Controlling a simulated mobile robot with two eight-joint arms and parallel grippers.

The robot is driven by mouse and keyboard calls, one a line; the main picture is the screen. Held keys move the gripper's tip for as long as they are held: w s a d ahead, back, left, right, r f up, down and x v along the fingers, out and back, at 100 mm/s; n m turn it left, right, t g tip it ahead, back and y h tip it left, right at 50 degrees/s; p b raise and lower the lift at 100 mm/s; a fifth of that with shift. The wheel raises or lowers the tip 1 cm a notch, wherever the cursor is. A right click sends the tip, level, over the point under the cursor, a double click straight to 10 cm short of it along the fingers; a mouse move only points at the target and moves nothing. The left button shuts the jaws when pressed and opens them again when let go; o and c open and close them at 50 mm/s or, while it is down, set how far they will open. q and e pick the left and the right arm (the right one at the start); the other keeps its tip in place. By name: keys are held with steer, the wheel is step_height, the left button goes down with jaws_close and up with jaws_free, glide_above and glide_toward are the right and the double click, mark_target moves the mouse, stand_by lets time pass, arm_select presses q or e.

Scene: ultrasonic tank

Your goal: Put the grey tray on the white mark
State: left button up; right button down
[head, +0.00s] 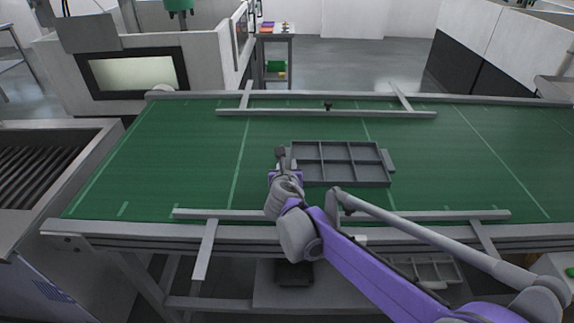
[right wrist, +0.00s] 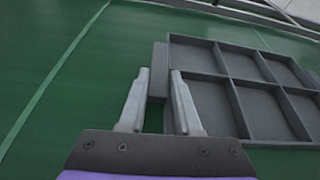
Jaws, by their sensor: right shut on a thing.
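The grey tray (head: 340,163) is a shallow tray with several compartments, lying on the green belt near its middle. It has a short tab at each end. My right gripper (head: 284,158) is at the tray's left end. In the right wrist view the two fingers of this gripper (right wrist: 158,98) are closed around the left tab (right wrist: 158,72) of the tray. Pale lines cross the belt: one (head: 240,165) is left of the tray, and another (head: 366,131) runs behind it. I cannot tell which is the white mark. My left gripper is not in view.
Grey guide rails run along the belt's far side (head: 325,113) and near side (head: 440,215). A white machine with a window (head: 130,73) stands behind at the left. Another grey tray (head: 432,270) sits below the belt. The belt is clear left and right of the tray.

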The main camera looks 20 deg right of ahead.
steer(key=c, duration=0.6)
jaws_free()
steer(key=shift+s+a+r, duration=0.1)
steer(key=shift+s+r, duration=0.1)
steer(key=shift+s, duration=0.05)
steer(key=p+v, duration=0.1)
steer(key=v, duration=1)
steer(key=shift+s+r, duration=0.1)
steer(key=shift+s, duration=0.15)
